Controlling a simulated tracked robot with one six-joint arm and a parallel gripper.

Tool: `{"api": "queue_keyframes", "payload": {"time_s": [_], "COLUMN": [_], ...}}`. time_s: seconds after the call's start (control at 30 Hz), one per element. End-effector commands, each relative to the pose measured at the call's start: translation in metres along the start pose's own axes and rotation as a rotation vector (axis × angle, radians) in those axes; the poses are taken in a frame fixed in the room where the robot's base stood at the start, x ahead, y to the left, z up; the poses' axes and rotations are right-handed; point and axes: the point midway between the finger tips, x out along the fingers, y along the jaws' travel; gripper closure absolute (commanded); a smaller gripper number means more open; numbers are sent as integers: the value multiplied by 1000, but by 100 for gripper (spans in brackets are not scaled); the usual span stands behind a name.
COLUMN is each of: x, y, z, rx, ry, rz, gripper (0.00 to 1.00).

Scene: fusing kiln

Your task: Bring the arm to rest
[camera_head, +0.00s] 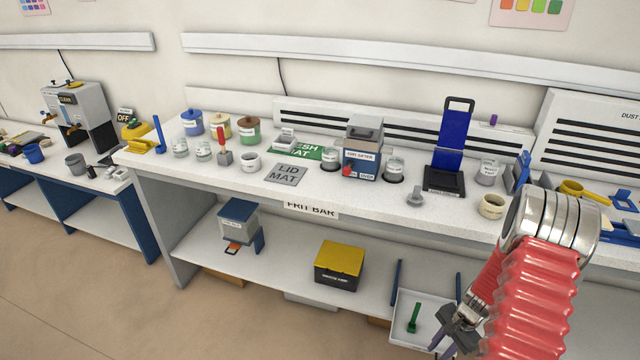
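My arm, with a red ribbed sleeve and a silver banded joint, hangs folded at the lower right, in front of the frit bar bench.
The white frit bar bench (330,202) carries jars, a grey lid mat (286,174), a frit sifter box (362,155) and a blue upright stand (452,140). A black box with yellow lid (338,267) sits on the lower shelf. Floor at lower left is clear.

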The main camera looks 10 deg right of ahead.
Motion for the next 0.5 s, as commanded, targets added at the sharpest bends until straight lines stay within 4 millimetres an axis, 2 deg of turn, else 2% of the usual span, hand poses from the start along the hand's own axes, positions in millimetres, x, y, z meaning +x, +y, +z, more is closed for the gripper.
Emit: {"api": "queue_keyframes", "payload": {"time_s": [0.03,0.1,0.5], "x": [-15,-31,-118], "y": [-4,-8,-22], "z": [7,18,78], "rx": [-38,-88,-355], "ry": [2,-1,10], "rz": [1,7,34], "gripper": [74,74,74]}}
